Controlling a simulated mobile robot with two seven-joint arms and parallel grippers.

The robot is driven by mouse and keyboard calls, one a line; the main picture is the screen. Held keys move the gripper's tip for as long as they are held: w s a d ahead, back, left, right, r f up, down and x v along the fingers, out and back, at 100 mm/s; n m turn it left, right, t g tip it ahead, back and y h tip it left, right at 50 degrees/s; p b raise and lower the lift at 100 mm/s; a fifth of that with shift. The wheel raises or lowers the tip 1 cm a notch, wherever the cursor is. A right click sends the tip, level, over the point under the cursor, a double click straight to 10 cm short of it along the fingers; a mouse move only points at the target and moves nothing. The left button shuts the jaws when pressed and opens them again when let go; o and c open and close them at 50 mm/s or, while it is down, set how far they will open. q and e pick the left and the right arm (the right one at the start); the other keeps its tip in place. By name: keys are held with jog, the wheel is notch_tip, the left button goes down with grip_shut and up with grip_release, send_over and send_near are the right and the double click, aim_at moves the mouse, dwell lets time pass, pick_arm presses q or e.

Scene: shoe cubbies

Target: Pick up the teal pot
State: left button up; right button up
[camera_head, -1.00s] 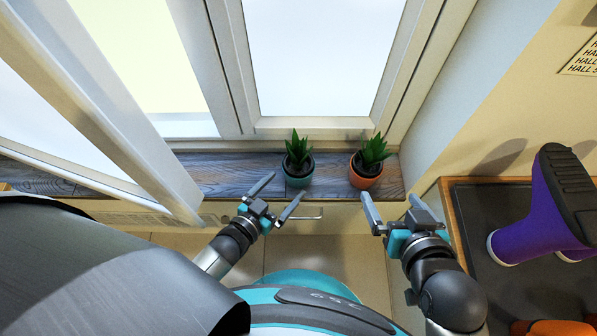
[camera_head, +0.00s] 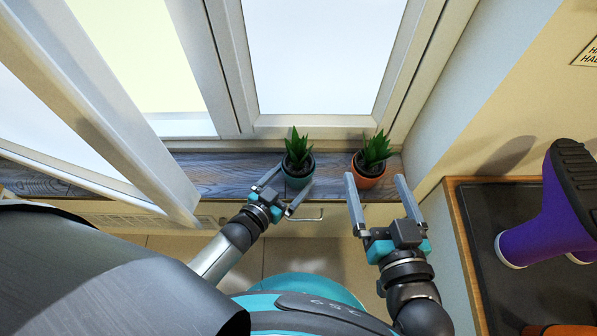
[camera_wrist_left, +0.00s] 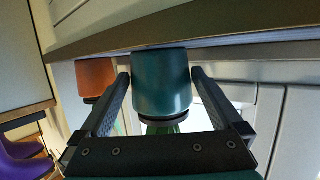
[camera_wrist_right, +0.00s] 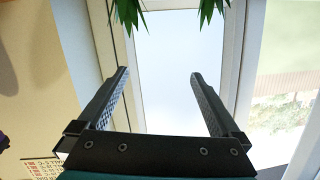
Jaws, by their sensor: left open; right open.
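The teal pot (camera_head: 298,180) with a spiky green plant stands upright on the wooden window sill in the head view. My left gripper (camera_head: 288,184) is open, with its two fingers on either side of the teal pot. In the left wrist view the teal pot (camera_wrist_left: 161,85) sits between the open fingers (camera_wrist_left: 160,82); I cannot tell whether they touch it. My right gripper (camera_head: 374,178) is open and empty, just in front of the terracotta pot. The right wrist view shows its open fingers (camera_wrist_right: 158,75) with nothing between them.
A terracotta pot (camera_head: 368,179) with a similar plant stands right of the teal pot. The open window sash (camera_head: 120,130) leans in at left.

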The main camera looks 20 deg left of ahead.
pick_arm(q)
jog(key=shift+b+x, duration=0.35)
jog(key=shift+x, duration=0.5)
pick_arm(e)
jog(key=shift+s+a+r+t+y, duration=0.35)
jog(key=shift+s+r+t, duration=0.15)
jog(key=shift+t, duration=0.3)
pick_arm(q)
jog(key=c, duration=1.1)
jog(key=shift+c, duration=0.3)
pick_arm(e)
jog(key=shift+w, duration=0.1)
pick_arm(q)
jog(key=shift+r, duration=0.2)
pick_arm(e)
jog(key=shift+f, duration=0.1)
